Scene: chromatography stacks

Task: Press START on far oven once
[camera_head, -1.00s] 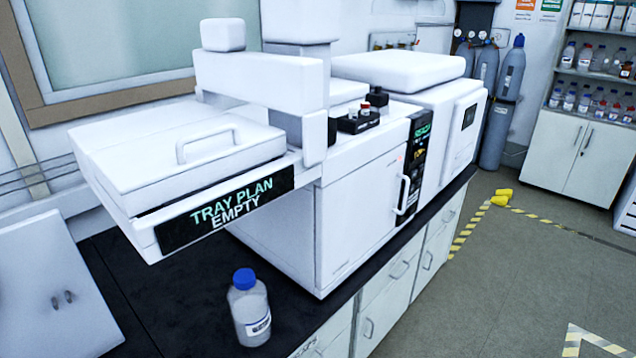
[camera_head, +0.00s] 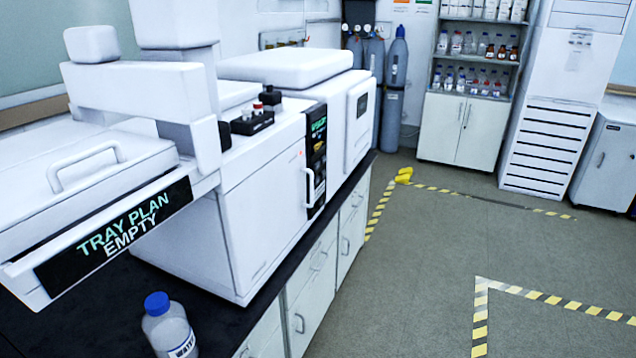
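A white oven unit (camera_head: 262,210) stands on the dark bench, with a door handle and a narrow black control panel (camera_head: 316,150) on its front right. The panel shows green lettering at its top and small lit marks below, too small to read. A second white unit (camera_head: 352,124) stands behind it, farther along the bench, with a dark-framed panel (camera_head: 361,105) on its face. I cannot make out a START button on either. Neither of my grippers is in view.
A tray unit with a "TRAY PLAN EMPTY" sign (camera_head: 115,232) juts out at left. A blue-capped bottle (camera_head: 170,328) stands on the bench (camera_head: 225,318) below it. Gas cylinders (camera_head: 396,90) and a bottle cabinet (camera_head: 457,130) stand at the back. Striped tape marks the open floor (camera_head: 420,260).

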